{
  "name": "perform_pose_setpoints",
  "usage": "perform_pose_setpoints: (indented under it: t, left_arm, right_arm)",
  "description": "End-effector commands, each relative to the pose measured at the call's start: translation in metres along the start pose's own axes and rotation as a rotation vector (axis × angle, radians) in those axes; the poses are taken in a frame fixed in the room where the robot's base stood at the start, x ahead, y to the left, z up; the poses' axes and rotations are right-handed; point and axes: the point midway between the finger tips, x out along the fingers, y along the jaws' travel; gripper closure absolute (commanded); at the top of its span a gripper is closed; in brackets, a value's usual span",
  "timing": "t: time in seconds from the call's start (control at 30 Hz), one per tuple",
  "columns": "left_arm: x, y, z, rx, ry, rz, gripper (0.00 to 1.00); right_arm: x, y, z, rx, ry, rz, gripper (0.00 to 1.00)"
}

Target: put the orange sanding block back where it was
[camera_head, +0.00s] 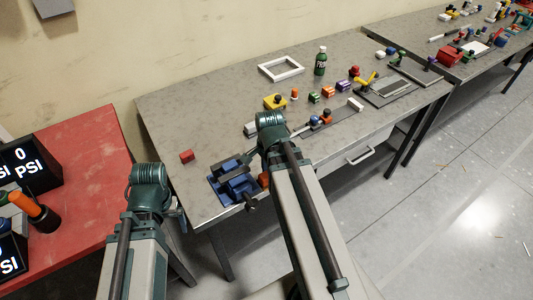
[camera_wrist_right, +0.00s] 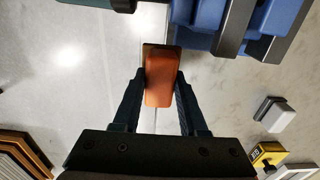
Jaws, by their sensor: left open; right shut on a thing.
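The orange sanding block (camera_wrist_right: 160,80) is between the fingers of my right gripper (camera_wrist_right: 158,88), which is shut on it. In the head view an orange-red patch of it (camera_head: 263,180) shows beside the blue tray (camera_head: 237,184), partly hidden by my right arm. My right gripper (camera_head: 250,202) is at the front edge of the grey table there. In the wrist view the blue tray (camera_wrist_right: 200,40) lies just beyond and to the right of the block. My left gripper (camera_head: 179,213) is open, off the table's left front corner, mostly hidden behind my arm.
A red block (camera_head: 186,156) stands on the grey table (camera_head: 200,115) left of the tray. A white frame (camera_head: 281,69), a green bottle (camera_head: 320,61) and several small coloured parts stand farther back and right. A red table (camera_head: 90,160) with black displays is at the left.

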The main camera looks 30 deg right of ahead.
Motion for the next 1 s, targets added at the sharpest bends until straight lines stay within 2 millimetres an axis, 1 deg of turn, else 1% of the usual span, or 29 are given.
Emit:
perform_pose_setpoints:
  t: [0.13,0.27,0.37,0.7,0.8,0.9,1.0]
  left_arm:
    - [0.000,0.000,0.000,0.000,0.000,0.000,0.09]
    - [0.002,0.000,0.000,0.000,0.000,0.000,0.09]
    - [0.004,0.001,0.000,0.000,0.000,0.000,0.09]
    - [0.012,0.001,-0.001,0.000,0.000,0.000,0.09]
    - [0.013,0.001,-0.001,0.000,0.000,0.000,0.09]
    - [0.014,0.001,-0.001,0.000,0.000,0.000,0.09]
    - [0.014,0.001,-0.001,0.000,0.000,0.000,0.09]
  right_arm:
    - [0.000,-0.003,-0.002,0.000,0.000,0.000,1.00]
    - [0.002,-0.014,-0.010,0.002,0.000,0.000,1.00]
    - [0.004,-0.029,-0.021,0.001,0.000,0.000,1.00]
    - [0.012,-0.096,-0.075,0.002,0.000,0.000,1.00]
    - [0.013,-0.111,-0.086,0.001,0.000,0.000,1.00]
    - [0.014,-0.117,-0.091,0.000,0.000,0.000,1.00]
    - [0.014,-0.116,-0.092,-0.001,0.000,0.000,1.00]
